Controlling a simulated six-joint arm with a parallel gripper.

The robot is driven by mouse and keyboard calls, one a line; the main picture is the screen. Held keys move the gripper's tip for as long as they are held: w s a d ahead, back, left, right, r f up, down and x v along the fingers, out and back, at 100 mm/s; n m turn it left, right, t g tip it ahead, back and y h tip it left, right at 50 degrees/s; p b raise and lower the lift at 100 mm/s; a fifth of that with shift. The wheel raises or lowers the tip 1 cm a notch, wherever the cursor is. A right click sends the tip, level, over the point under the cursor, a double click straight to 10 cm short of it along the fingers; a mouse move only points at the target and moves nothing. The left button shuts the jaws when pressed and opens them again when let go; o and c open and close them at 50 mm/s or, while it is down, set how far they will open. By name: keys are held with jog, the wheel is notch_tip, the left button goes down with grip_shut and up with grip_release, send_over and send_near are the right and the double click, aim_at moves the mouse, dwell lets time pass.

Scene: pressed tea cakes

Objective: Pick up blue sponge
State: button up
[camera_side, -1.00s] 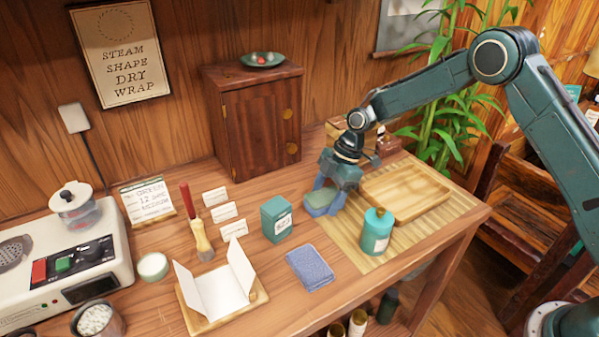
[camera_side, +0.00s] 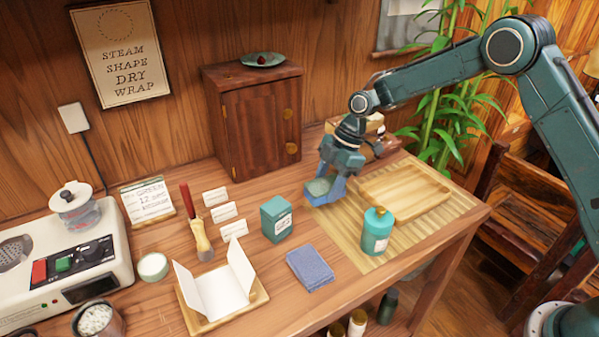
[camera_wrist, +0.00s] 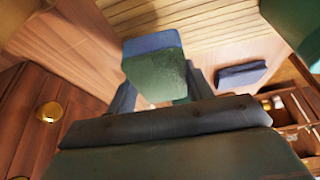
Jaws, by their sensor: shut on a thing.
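The blue sponge (camera_side: 319,197) has a green upper face and sits between the fingers of my gripper (camera_side: 328,190) in the side view. My gripper is shut on it, and the sponge looks slightly raised above the bamboo mat (camera_side: 345,236). In the wrist view the sponge (camera_wrist: 152,43) shows a large green face and a blue edge, with dark fingers on both sides. The gripper body hides part of it.
A teal pump bottle (camera_side: 376,238) and a wooden tray (camera_side: 405,196) stand on the mat. A folded blue cloth (camera_side: 310,268) and a teal tin (camera_side: 276,220) lie left of it. The wooden cabinet (camera_side: 255,125) stands behind.

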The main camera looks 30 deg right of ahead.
aim_at(328, 183)
notch_tip(328, 183, up, 16)
jog(key=shift+r, duration=0.2)
jog(key=shift+d, duration=0.1)
dwell(0.7)
